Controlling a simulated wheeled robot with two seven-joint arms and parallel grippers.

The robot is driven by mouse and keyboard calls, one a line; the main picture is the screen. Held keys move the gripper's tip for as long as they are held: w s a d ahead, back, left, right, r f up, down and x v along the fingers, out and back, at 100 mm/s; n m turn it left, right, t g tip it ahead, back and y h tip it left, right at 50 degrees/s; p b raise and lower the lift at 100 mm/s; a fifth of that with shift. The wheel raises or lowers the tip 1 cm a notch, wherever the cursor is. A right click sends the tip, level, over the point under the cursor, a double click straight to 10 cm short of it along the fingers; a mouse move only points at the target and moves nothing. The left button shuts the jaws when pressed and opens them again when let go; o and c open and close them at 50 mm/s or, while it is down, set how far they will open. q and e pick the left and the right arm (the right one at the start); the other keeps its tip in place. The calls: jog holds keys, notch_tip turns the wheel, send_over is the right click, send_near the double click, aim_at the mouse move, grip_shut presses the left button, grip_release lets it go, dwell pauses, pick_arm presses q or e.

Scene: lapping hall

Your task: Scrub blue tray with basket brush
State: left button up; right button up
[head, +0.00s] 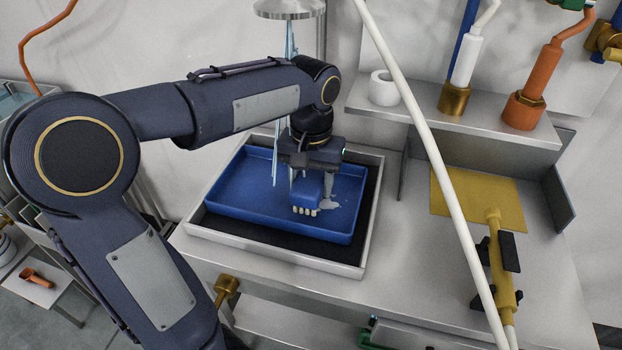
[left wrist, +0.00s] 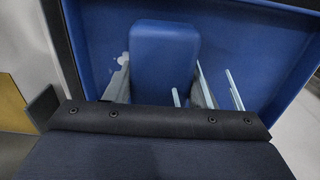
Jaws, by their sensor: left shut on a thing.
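The blue tray (head: 230,205) lies tilted in a pale-rimmed basin (head: 372,215) with a dark floor. My left gripper (head: 307,178) points down over the tray and is shut on the blue brush (head: 307,193). The brush's pale bristles are at the tray floor; I cannot tell whether they touch it. A pale patch (head: 334,203) lies on the tray floor beside the brush. In the left wrist view, the brush (left wrist: 163,60) sits between the fingers above the tray (left wrist: 265,50). My right gripper is not in view.
Thin water-like streams (head: 289,45) fall from a round metal head (head: 289,8) behind my arm. A white hose (head: 420,135) crosses in front. A yellow plate (head: 455,205) and brass-coloured tool (head: 500,265) are at right. A shelf (head: 430,112) holds a white roll (head: 383,88).

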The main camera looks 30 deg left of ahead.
aim_at(327, 207)
pick_arm(q)
jog(key=shift+f+b, duration=0.6)
jog(key=shift+f, duration=0.55)
dwell(0.5)
jog(key=shift+d+r, duration=0.1)
jog(key=shift+d, duration=0.1)
jog(key=shift+d, duration=0.2)
jog(key=shift+w+d+r+p, duration=0.15)
jog(key=shift+d+p, duration=0.2)
jog(key=shift+d, duration=0.2)
jog(key=shift+w+d+p, duration=0.15)
jog(key=shift+d+p, duration=0.2)
jog(key=shift+d, duration=0.45)
jog(key=shift+f, duration=0.2)
jog(key=shift+s+a+f+p, duration=0.1)
jog(key=shift+s+a+p, duration=0.05)
jog(key=shift+a, duration=0.55)
jog(key=shift+s+a+f+p, duration=0.1)
jog(key=shift+s+a+p, duration=0.05)
jog(key=shift+a, duration=0.5)
jog(key=shift+s+a+f, duration=0.1)
jog(key=shift+s+a, duration=0.05)
jog(key=shift+a, duration=0.25)
jog(key=shift+c, duration=0.7)
